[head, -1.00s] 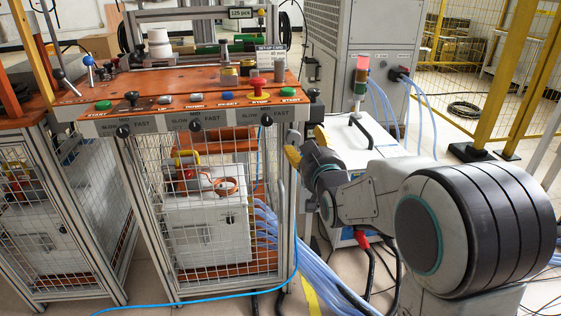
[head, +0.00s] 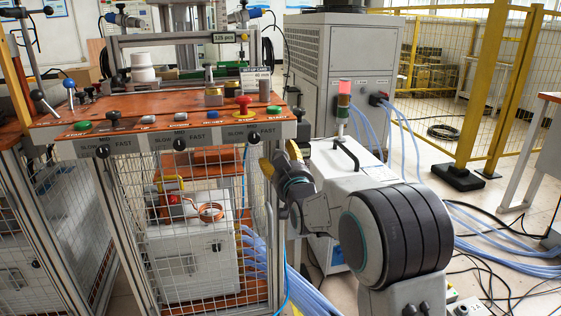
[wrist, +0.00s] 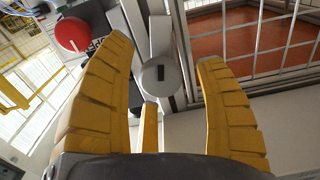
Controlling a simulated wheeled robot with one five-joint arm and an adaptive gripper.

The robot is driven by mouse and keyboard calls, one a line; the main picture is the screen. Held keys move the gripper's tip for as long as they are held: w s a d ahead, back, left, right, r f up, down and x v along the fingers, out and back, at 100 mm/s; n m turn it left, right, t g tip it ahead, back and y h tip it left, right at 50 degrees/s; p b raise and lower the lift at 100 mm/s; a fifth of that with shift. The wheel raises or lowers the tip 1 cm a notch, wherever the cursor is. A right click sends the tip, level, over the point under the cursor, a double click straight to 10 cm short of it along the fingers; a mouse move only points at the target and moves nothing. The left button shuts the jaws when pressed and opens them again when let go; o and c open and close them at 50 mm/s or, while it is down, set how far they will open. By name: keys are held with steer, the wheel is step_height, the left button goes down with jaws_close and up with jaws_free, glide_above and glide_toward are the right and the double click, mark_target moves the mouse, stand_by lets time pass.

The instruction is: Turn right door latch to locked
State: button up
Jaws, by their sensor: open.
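My gripper (head: 279,160) is at the right front post of the heater bench, below the control strip. In the wrist view its yellow fingers (wrist: 162,55) are spread apart with nothing held. Between them is a round grey latch (wrist: 160,85) with a short dark slot, beside a metal frame post. The latch lies ahead of the fingers with no clear contact. A grey bar sits just above it in the picture. In the head view the latch is hidden or too small to tell. The mesh door (head: 190,240) closes the bench front.
A red-topped round button (wrist: 71,35) is left of the fingers in the wrist view. In the head view, a white unit (head: 345,165) with a black handle stands close to my arm. Blue hoses (head: 270,262) run along the floor. A yellow fence (head: 480,90) stands at the right.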

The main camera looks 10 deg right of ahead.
steer(key=shift+w, duration=0.5)
steer(key=shift+f, duration=0.1)
steer(key=c, duration=1.2)
